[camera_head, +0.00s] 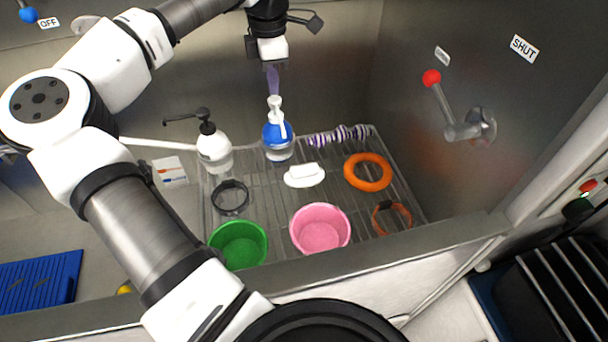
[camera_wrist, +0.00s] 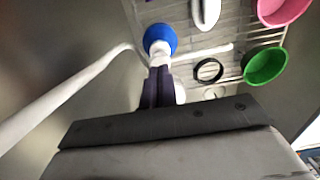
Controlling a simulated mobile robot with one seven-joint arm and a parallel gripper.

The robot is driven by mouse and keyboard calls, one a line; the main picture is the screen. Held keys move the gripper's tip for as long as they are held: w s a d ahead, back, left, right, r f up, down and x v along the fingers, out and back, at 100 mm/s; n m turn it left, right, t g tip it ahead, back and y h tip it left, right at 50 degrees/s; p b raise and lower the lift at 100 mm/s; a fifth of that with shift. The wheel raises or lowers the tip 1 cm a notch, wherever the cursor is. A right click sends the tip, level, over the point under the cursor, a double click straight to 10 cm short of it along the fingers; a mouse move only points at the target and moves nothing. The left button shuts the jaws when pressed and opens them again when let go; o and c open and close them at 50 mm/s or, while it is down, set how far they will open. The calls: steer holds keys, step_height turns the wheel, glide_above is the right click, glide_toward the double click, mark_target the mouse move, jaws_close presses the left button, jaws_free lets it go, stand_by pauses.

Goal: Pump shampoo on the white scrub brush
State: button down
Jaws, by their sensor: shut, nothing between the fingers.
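My gripper (camera_head: 273,88) is shut and empty, pointing down just above the white pump head of a blue-topped bottle (camera_head: 277,134). In the wrist view the fingertips (camera_wrist: 159,74) overlap the pump; I cannot tell whether they touch it. The blue part of the bottle (camera_wrist: 160,37) shows beyond them. A second bottle, white with a black pump (camera_head: 214,148), stands to its left. I see no readable label marking the shampoo. The white scrub brush (camera_head: 305,176) lies on the wire rack in front of the blue-topped bottle; it also shows in the wrist view (camera_wrist: 206,12).
On the rack (camera_head: 335,172) are a green bowl (camera_head: 239,246), a pink bowl (camera_head: 320,229), an orange ring (camera_head: 368,172), a black collar (camera_head: 231,197), a brown collar (camera_head: 392,218) and a purple-striped coil (camera_head: 338,135). A red-knobbed lever (camera_head: 449,105) is on the right wall.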

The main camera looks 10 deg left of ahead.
mark_target(274, 99)
steer(key=shift+f, duration=0.15)
steer(key=shift+f+b, duration=0.9)
steer(key=shift+f, duration=0.6)
steer(key=shift+r, duration=0.1)
steer(key=shift+r+p, duration=1.25)
steer(key=shift+r, duration=0.3)
steer(key=shift+r, duration=0.1)
step_height(274, 99, up, 6)
steer(key=p, duration=0.4)
